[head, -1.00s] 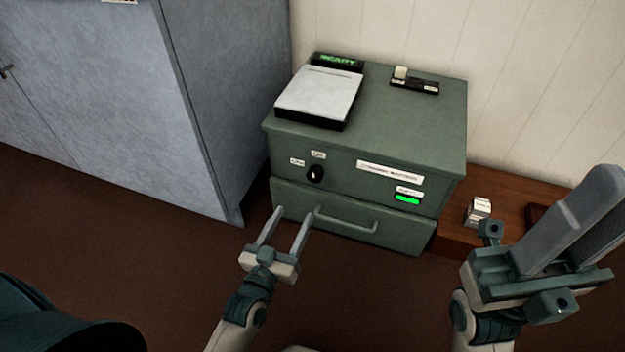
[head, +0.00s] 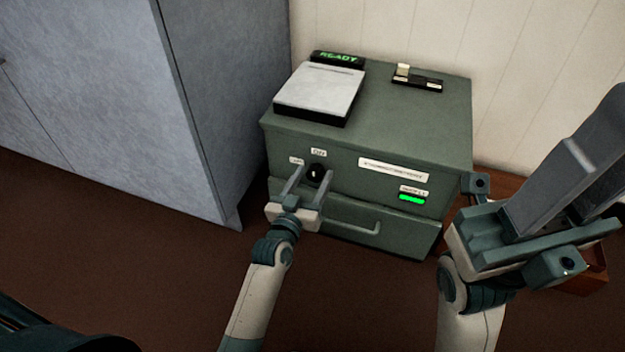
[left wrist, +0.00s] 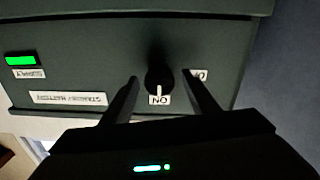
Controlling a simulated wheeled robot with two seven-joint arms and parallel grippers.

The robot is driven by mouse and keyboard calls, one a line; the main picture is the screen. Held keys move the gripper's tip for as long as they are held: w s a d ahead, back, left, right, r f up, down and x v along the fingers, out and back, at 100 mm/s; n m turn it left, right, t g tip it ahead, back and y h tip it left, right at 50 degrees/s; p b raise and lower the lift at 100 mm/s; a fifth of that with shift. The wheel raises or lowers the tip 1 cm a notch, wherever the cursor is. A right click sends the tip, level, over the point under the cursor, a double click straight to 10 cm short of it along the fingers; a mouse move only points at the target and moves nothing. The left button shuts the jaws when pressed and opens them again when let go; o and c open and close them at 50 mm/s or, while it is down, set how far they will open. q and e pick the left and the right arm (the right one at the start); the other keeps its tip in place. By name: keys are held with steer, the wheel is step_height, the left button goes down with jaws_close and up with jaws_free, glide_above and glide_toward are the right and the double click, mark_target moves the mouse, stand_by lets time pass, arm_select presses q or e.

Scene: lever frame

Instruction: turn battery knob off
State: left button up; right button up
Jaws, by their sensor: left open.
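The battery knob (head: 317,171) is a round black knob with a white mark, on the front of the green cabinet. It also shows in the left wrist view (left wrist: 159,76), which is upside down, with its white mark toward the ON label (left wrist: 160,100). A second label (left wrist: 199,75) beside it is partly hidden by a finger. My left gripper (head: 314,174) is open, with one finger on each side of the knob; I cannot tell if they touch it. My right gripper (head: 572,165) is raised at the right, away from the knob; its opening is unclear.
The cabinet (head: 420,130) carries a white-topped box (head: 320,92), a READY display (head: 338,59) and a small switch block (head: 418,80). A green light (head: 411,198) glows on its front. A drawer handle (head: 355,226) lies below. A grey locker (head: 215,100) stands close on the left.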

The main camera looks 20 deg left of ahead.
arm_select(q)
steer(key=shift+w, duration=0.1)
steer(key=shift+c, duration=0.6)
steer(key=c, duration=0.9)
